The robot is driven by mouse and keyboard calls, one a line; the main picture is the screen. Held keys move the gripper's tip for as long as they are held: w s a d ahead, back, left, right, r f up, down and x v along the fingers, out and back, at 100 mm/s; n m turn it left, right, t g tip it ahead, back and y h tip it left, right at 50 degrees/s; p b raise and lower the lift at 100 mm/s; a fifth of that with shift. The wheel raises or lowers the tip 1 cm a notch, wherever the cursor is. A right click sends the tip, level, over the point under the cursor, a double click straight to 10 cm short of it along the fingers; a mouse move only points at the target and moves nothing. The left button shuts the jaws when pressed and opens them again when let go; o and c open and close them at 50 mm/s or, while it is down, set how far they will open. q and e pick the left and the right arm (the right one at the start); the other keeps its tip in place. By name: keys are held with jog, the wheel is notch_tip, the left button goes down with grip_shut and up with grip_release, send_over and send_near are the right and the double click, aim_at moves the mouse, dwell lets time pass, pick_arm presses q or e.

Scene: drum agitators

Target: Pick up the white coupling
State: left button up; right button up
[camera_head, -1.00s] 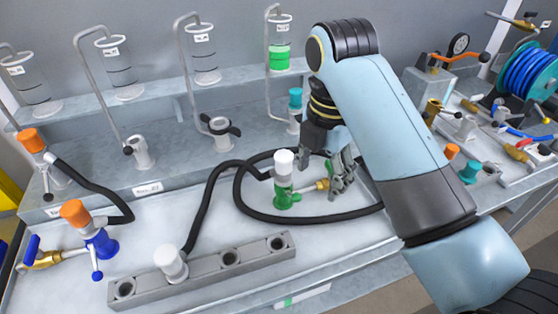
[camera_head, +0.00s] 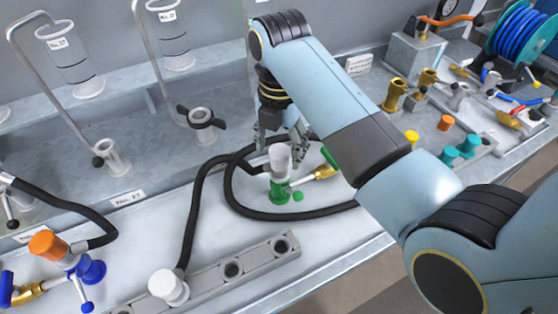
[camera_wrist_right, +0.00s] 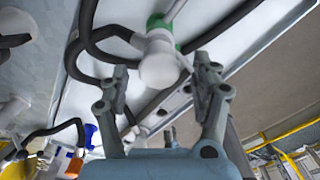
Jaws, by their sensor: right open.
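A white coupling (camera_head: 279,157) sits upright on a green fitting (camera_head: 279,188) with a brass-ended handle, and a black hose joins its side. It also shows in the right wrist view (camera_wrist_right: 159,66), between and just beyond the fingertips. My right gripper (camera_head: 282,143) is open, with its fingers straddling or just behind the coupling's top in the head view; contact cannot be told. The same open fingers show in the right wrist view (camera_wrist_right: 160,75). A second white coupling (camera_head: 168,286) stands in the grey rack at the front. My left gripper is not in view.
The black hose (camera_head: 233,195) loops around the green fitting. The grey rack (camera_head: 257,258) has open holes. A blue valve with an orange cap (camera_head: 47,244) stands at left. Brass and teal fittings and a blue hose reel (camera_head: 524,45) are at right.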

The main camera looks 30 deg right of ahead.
aim_at(280, 167)
notch_tip(280, 167, down, 4)
jog(key=shift+w+f+p, duration=0.1)
jog(key=shift+p, duration=0.25)
jog(key=c, duration=0.4)
jog(key=shift+c, duration=1)
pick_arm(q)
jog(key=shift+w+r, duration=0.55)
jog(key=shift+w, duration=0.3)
pick_arm(e)
grip_shut()
